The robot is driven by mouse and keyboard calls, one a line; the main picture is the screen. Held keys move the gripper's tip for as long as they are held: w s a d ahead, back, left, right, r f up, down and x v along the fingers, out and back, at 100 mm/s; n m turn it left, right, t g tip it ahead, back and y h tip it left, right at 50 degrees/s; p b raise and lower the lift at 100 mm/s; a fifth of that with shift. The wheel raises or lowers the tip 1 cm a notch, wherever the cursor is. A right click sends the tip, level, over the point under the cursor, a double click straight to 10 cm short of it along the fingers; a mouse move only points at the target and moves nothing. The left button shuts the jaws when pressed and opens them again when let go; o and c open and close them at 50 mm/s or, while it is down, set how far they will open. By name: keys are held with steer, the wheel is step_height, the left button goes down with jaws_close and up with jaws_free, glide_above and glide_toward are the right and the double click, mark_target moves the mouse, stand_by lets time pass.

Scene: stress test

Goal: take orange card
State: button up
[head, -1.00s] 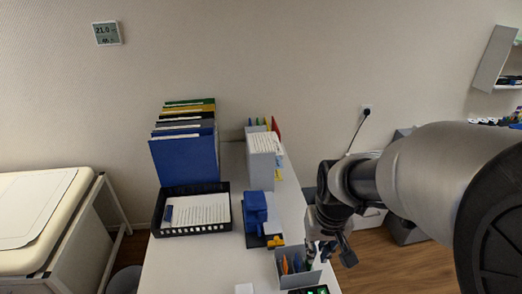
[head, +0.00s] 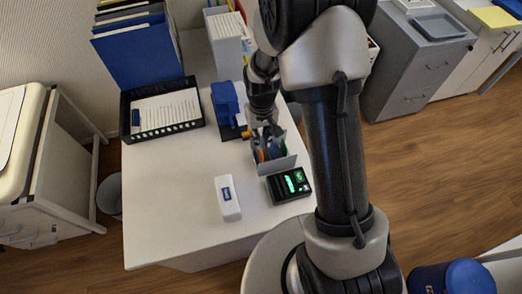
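No orange card can be clearly made out in the head view. A small orange piece (head: 246,135) shows beside the blue object (head: 227,106) on the desk. Something orange (head: 262,155) also stands in the grey holder (head: 276,166), among other slim items. My gripper (head: 266,132) points down at the back of this holder, with its tips at or just above the items. The arm and the small scale hide whether the fingers are open or touching anything.
A black tray with papers (head: 165,129), blue binders (head: 138,55) and a white file box (head: 228,50) stand at the back. A black device with a green display (head: 289,185) and a white box (head: 228,198) are in front. The desk (head: 165,225) is clear at front left.

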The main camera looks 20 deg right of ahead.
step_height(320, 180, down, 7)
steer(key=b, duration=0.4)
steer(key=shift+r, duration=0.15)
jaws_close()
steer(key=shift+r, duration=0.15)
step_height(320, 180, up, 5)
steer(key=p, duration=0.3)
steer(key=shift+p, duration=0.3)
steer(key=shift+r+p, duration=1.8)
steer(key=shift+r, duration=0.6)
